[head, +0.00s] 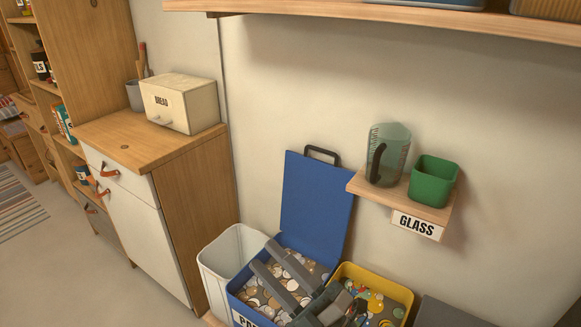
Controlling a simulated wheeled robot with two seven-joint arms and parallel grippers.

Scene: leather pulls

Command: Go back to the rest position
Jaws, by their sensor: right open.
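My right gripper (264,254) comes in at the bottom of the head view, with two long dark grey fingers pointing up and left. The fingers are apart, and I see nothing held between them. They show over the blue bin (238,288), which is full of round brown and white pieces; I cannot tell whether they touch these. The bin's blue lid (316,200) stands raised against the wall, with a dark handle on top. My left gripper is not in view.
A white bin (222,262) and a yellow bin (395,287) flank the blue one. Above, a small "GLASS" shelf (440,213) bears a clear jug (392,150) and a green pot (432,182). A wooden cabinet (190,215) with a bread box (180,102) stands left.

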